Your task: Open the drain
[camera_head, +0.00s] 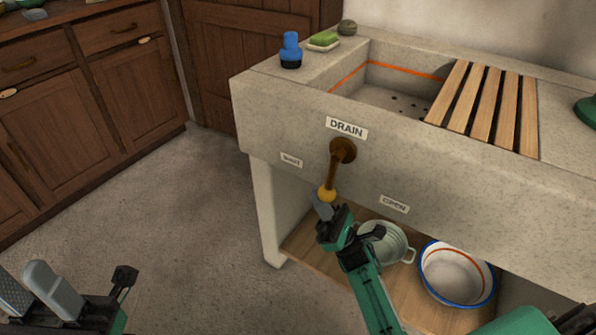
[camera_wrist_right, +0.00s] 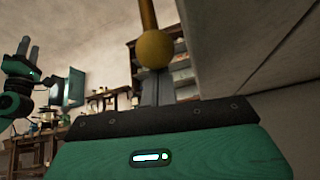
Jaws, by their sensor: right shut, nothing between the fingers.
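The drain lever (camera_head: 333,172) hangs from a round brown pivot on the sink's front, below the "DRAIN" label (camera_head: 347,128). It points down and slightly left, between a small label on the left (camera_head: 291,160), too small to read surely, and the "OPEN" label (camera_head: 394,204) on the right. Its yellow ball knob (camera_head: 327,194) also shows in the right wrist view (camera_wrist_right: 155,48). My right gripper (camera_head: 321,204) is shut and empty, its tips right at the knob's underside; I cannot tell whether they touch. My left gripper (camera_head: 36,286) is open and empty at the lower left, far from the lever.
The stone sink (camera_head: 250,110) has a wooden slatted rack (camera_head: 490,105) on top. A blue bottle (camera_head: 291,50) and green soap (camera_head: 323,40) stand on its left ledge. A pot (camera_head: 388,245) and a white basin (camera_head: 455,275) sit on the shelf below. The floor at left is clear.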

